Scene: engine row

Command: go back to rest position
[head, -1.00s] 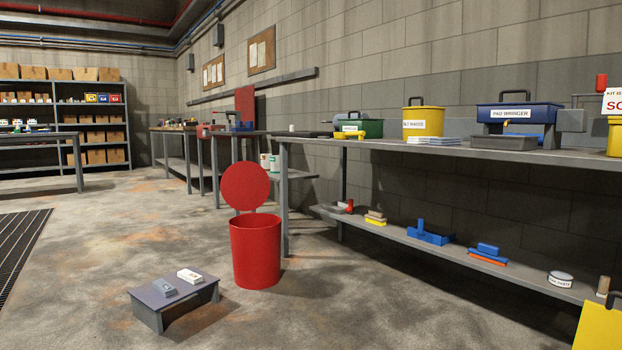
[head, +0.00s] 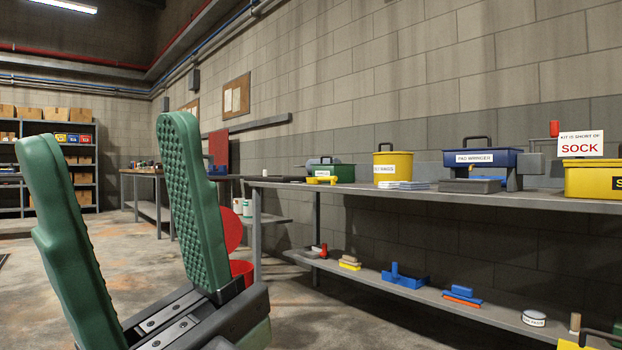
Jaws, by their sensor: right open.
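My right gripper (head: 110,142) is large in the left foreground of the head view. Its two green padded fingers stand upright and well apart, open, with nothing between them. It is in front of the red bin (head: 241,268) and hides most of it; part of the round red lid (head: 232,230) shows beside the right finger. The gripper appears clear of the bench. My left gripper is not in view.
A long grey bench (head: 440,197) runs along the right wall, carrying a yellow bucket (head: 393,166), a blue wringer box (head: 489,158), a green box (head: 331,172) and a yellow box (head: 597,180). Its lower shelf (head: 440,300) holds small tools. Open floor (head: 310,320) lies before it.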

